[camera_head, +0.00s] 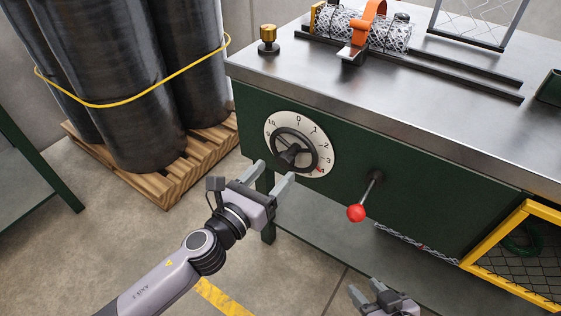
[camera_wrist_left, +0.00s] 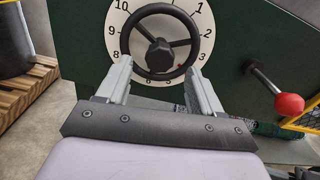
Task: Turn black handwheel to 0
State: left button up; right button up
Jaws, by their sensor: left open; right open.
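The black handwheel (camera_head: 293,148) sits in front of a white numbered dial (camera_head: 318,132) on the machine's green front. In the left wrist view the handwheel (camera_wrist_left: 158,44) has a dark centre hub, and the dial's numbers run around it. A small red mark shows on the dial near its lower right. My left gripper (camera_head: 271,175) is open and empty, just in front of and below the wheel. In the left wrist view its fingers (camera_wrist_left: 163,80) point at the wheel's lower part, one at each side. My right gripper (camera_head: 368,290) is open and empty at the bottom, low and away from the wheel.
A lever with a red ball (camera_head: 356,213) sticks out right of the dial. A yellow-framed mesh guard (camera_head: 520,250) is at the lower right. Strapped dark cylinders (camera_head: 130,80) stand on a wooden pallet (camera_head: 165,183) at left. A steel worktop (camera_head: 400,95) lies above the dial.

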aim_at(282, 163)
pick_arm(q)
jog(key=m+p, duration=0.1)
jog(key=m, duration=0.2)
jog(key=shift+r+m, duration=0.15)
jog(key=shift+m, duration=0.15)
jog(key=m+p, duration=0.1)
jog(key=m, duration=0.2)
jog(key=shift+m, duration=0.3)
jog(key=shift+b+x, duration=0.45)
jog(key=shift+x, duration=1.6)
jog(key=c, duration=0.8)
jog(key=n, duration=0.2)
jog(key=n+b, duration=0.1)
jog(key=n, duration=0.1)
jog(key=shift+f, duration=0.25)
jog(key=n, duration=0.8)
jog(key=shift+r, duration=0.1)
